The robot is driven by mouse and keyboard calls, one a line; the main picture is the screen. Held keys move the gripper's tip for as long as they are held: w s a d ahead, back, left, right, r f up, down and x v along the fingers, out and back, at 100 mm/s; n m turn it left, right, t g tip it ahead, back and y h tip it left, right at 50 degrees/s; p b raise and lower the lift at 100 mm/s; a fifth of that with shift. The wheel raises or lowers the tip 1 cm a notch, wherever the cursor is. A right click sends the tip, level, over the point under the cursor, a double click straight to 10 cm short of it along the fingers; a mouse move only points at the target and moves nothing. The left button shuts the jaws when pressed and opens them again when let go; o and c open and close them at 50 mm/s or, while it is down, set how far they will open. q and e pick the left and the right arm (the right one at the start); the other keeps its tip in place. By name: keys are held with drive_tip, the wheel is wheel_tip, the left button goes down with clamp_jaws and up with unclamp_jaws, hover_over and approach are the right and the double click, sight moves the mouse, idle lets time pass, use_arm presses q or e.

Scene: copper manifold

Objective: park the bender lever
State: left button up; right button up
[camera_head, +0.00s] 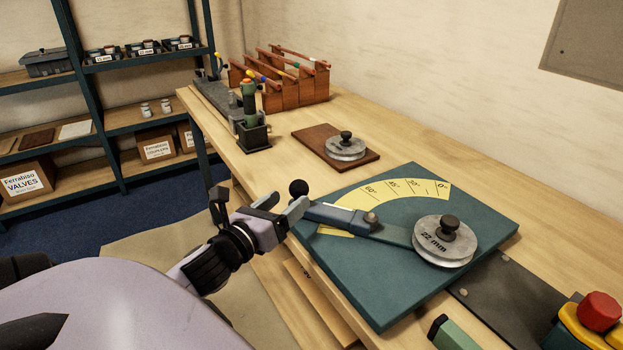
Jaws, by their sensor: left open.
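The bender is a teal plate (390,283) on the bench with a yellow angle scale (407,190) and a grey wheel marked 22 mm (445,243). Its blue-grey lever (345,217) runs left from the wheel, across the scale beyond the 60 mark, so the scale's lower end is partly covered. A black ball knob (298,188) stands at the lever's outer end. My left gripper (283,206) is open at that end, with one finger close to the knob. I cannot tell whether it touches. My right gripper is out of view.
A brown board with a second wheel (346,148) lies behind the plate. A red button (599,311) is at the lower right. Shelves (110,130) stand at left.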

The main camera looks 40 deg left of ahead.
sight(304, 184)
use_arm(q)
drive_tip(key=shift+w+a+r+m, duration=0.15)
drive_tip(key=shift+w+r+m, duration=0.15)
drive_tip(key=shift+w+r, duration=0.1)
drive_tip(key=shift+w+a+f+p, duration=0.1)
drive_tip(key=shift+w+a+p, duration=0.05)
drive_tip(key=shift+w, duration=0.95)
drive_tip(key=shift+w+a+p, duration=0.2)
drive_tip(key=shift+w, duration=0.85)
drive_tip(key=shift+w+a+f+p, duration=0.1)
drive_tip(key=shift+w+a+p, duration=0.05)
drive_tip(key=shift+w, duration=0.95)
drive_tip(key=shift+c, duration=0.4)
clamp_jaws()
